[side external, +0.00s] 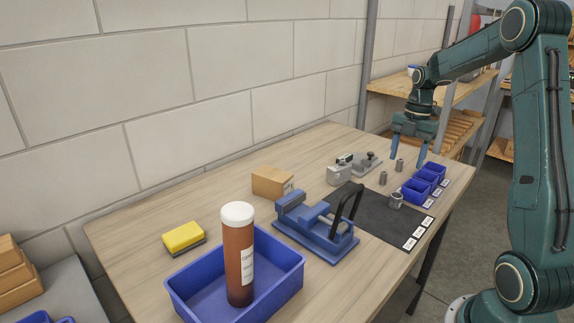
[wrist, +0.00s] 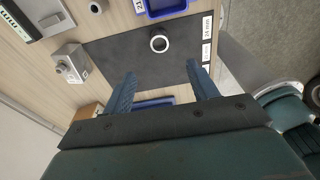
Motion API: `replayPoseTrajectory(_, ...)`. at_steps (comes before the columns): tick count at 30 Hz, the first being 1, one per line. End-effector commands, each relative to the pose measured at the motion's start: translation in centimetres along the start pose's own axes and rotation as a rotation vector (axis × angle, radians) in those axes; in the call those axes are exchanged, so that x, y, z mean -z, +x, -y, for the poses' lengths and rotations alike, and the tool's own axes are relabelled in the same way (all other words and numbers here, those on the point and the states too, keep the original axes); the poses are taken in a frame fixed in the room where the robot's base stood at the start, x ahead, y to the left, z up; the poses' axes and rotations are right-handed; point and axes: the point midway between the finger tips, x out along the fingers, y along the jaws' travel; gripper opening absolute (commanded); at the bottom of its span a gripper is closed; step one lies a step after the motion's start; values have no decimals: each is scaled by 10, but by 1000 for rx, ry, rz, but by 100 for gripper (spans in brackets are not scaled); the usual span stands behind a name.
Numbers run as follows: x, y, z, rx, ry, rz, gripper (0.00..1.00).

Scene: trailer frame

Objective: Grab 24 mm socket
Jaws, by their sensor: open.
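A grey cylindrical socket (side external: 396,200) stands upright on the dark mat (side external: 372,222). In the wrist view this socket (wrist: 159,43) shows its round open top, beyond and between the fingertips. A label reading about 24 mm (wrist: 207,24) lies along the mat's edge beside it; no size is legible on the socket itself. Two smaller grey sockets stand farther back, one (side external: 399,165) near my gripper and one (side external: 383,178) closer to the mat. My gripper (side external: 407,162) points down, open and empty, above the far end of the table, apart from the sockets.
Two small blue bins (side external: 417,190) stand right of the sockets. A blue vise (side external: 315,228) with a black handle stands left of the mat. Grey fixtures (side external: 340,174) stand behind.

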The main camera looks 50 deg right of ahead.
Motion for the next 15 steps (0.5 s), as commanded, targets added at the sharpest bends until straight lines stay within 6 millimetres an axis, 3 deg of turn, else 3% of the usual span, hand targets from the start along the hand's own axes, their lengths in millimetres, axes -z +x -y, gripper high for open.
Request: replayPoseTrajectory(15,0,69,1,4,2,-2,59)
